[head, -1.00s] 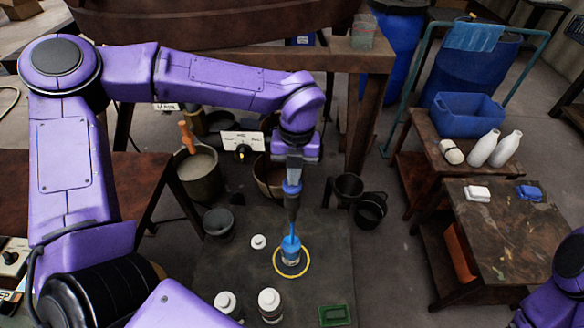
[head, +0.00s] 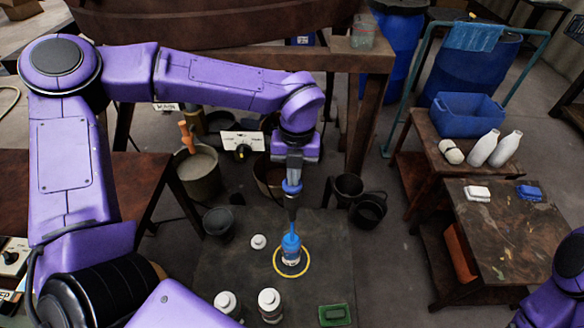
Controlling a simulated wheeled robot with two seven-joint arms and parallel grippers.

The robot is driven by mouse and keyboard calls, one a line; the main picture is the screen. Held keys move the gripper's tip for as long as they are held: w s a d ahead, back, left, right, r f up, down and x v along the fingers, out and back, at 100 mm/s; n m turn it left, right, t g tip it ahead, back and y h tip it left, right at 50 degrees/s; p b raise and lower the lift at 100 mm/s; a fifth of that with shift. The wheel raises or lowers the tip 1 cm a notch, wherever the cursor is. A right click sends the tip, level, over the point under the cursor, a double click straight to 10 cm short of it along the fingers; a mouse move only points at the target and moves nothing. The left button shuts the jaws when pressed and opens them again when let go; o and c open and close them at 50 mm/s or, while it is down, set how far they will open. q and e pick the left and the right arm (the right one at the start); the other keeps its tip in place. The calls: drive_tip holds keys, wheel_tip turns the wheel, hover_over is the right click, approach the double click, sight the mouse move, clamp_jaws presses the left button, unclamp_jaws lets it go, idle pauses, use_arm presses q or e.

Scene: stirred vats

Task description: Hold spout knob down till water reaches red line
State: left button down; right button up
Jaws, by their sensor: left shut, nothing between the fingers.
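My left gripper (head: 292,208) points straight down over the dark worktop and is shut, with nothing seen between its fingers. Directly below it is a small bottle-like vessel (head: 291,260) with a pale lower part. Its blue top (head: 291,242) lies right under the fingertips. Whether the tips touch it I cannot tell. The vessel stands inside a yellow ring (head: 278,271) on the worktop. No red line or water level can be made out at this size. My right gripper is out of view; only part of my right arm shows at the lower right.
Two white-capped jars (head: 270,305) stand at the worktop's front, with a green tray (head: 335,315) to their right. A small white cap (head: 258,241) and a dark cup (head: 218,222) are left of the ring. Dark buckets (head: 369,211) stand beyond the worktop's right back corner.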

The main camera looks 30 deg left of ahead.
use_arm(q)
drive_tip(key=r+p, duration=0.4)
drive_tip(key=p, duration=0.1)
drive_tip(key=shift+w+r, duration=0.2)
drive_tip(key=shift+w, duration=0.1)
drive_tip(key=shift+w+r+b, duration=0.15)
drive_tip(key=shift+r+b, duration=0.3)
drive_tip(key=shift+b, duration=0.3)
wheel_tip(320, 180, up, 9)
drive_tip(key=shift+w+f+b, duration=0.15)
drive_tip(key=shift+w+b, duration=0.15)
drive_tip(key=shift+b, duration=0.15)
drive_tip(key=shift+f, duration=0.1)
